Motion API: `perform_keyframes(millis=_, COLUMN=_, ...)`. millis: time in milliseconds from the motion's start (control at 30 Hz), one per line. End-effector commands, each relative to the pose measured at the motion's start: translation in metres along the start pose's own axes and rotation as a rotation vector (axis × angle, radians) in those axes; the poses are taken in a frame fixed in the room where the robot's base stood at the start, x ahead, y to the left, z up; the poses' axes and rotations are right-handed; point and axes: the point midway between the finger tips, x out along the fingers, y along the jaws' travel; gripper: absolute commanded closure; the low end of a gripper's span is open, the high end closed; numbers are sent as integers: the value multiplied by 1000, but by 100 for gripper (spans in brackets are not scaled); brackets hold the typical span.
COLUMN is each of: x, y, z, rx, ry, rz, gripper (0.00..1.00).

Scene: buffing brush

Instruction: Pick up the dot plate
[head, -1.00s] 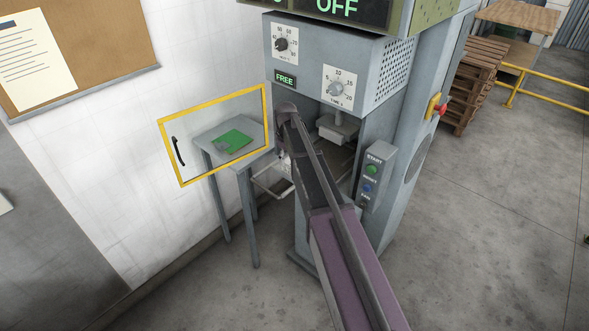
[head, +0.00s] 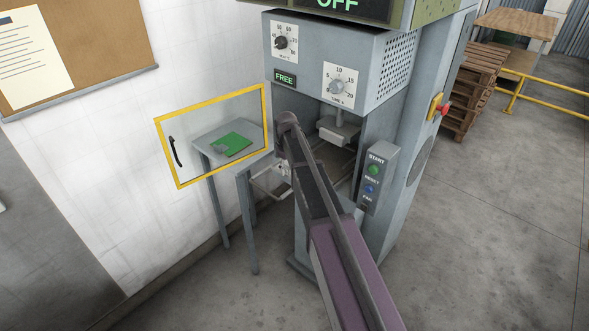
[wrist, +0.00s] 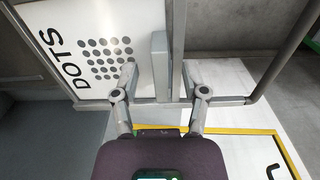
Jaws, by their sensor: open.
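The dot plate (wrist: 112,32) is a white plate marked DOTS with rows of grey dots, at the upper left of the wrist view. A grey upright tab (wrist: 158,50) stands at its right edge; I cannot tell for sure that it is part of the plate. My gripper (wrist: 159,72) is open, with one finger left of the tab and one right of it. In the head view my arm covers most of the gripper and the plate cannot be made out.
The grey press machine (head: 403,120) stands around my arm's end, with a press head (head: 338,132) above its bay. A yellow-framed clear door (head: 166,150) hangs open at left, before a small table (head: 205,132) with a green mat (head: 238,141). A rod (wrist: 179,30) runs close to my right finger.

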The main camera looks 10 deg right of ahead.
Motion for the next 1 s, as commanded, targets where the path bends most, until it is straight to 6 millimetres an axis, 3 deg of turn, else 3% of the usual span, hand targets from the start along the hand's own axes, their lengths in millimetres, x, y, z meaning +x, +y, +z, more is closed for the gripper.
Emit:
perform_keyframes(millis=200, x=0, y=0, z=0, rx=0, ry=0, rz=0, gripper=43)
perform_keyframes(millis=267, x=0, y=0, z=0, rx=0, ry=0, rz=0, gripper=58)
perform_keyframes(millis=400, x=0, y=0, z=0, rx=0, ry=0, rz=0, gripper=99)
perform_keyframes(millis=1000, x=-4, y=0, z=0, rx=-1, ry=0, rz=0, gripper=100)
